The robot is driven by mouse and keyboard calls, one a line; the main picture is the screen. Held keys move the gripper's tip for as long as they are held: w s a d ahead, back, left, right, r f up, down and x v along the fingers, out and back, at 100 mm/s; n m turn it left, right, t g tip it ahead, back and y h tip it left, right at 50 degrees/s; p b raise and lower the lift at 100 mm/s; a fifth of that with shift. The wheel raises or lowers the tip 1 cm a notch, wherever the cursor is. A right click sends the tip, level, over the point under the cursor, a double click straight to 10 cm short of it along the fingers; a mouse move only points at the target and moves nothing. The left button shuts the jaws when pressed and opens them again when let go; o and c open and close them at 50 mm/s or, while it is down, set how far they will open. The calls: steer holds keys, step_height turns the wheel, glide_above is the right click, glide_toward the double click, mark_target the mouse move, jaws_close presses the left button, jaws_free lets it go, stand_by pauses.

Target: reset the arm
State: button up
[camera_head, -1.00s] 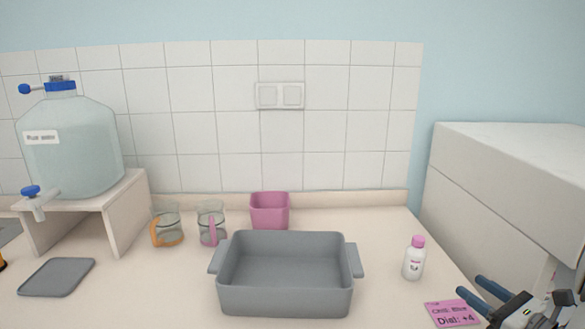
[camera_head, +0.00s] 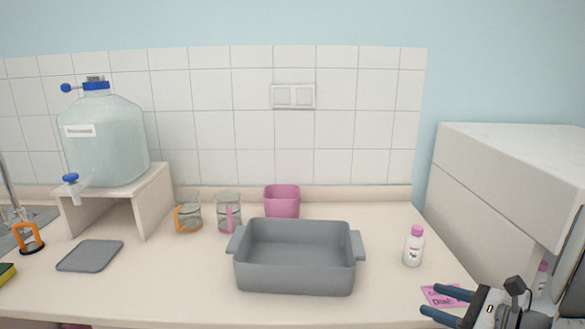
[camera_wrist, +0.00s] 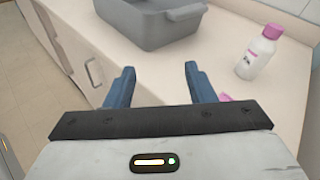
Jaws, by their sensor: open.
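My gripper (camera_head: 432,303) is at the lower right of the head view, in front of the counter's right end. Its two blue fingers are apart with nothing between them. In the wrist view my gripper (camera_wrist: 160,85) also shows open and empty, with the counter edge beyond the fingertips. The fingers partly cover a pink note (camera_head: 445,292) in the head view.
A grey basin (camera_head: 295,277) stands mid-counter. A white bottle with a pink cap (camera_head: 413,248) stands right of it. Two glass beakers, a pink cup (camera_head: 282,201), a grey mat (camera_head: 90,256) and a water jug (camera_head: 105,140) stand left and behind. A large white box (camera_head: 505,190) is at right.

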steer(key=s+a+r+n+g+h+p, duration=0.1)
steer(key=s+a+n+g+h, duration=0.3)
steer(key=a+n, duration=0.5)
steer(key=s+a+n+g+h+p, duration=0.2)
steer(key=s+a+n+g+h, duration=0.3)
steer(key=n, duration=1.2)
steer(key=s+a, duration=0.1)
steer(key=a, duration=0.2)
steer(key=shift+a+r+h, duration=0.3)
steer(key=shift+a+r, duration=0.05)
steer(key=shift+r, duration=0.05)
steer(key=shift+c, duration=0.4)
steer(key=shift+c, duration=0.8)
steer(key=shift+d, duration=0.1)
steer(key=shift+c, duration=0.2)
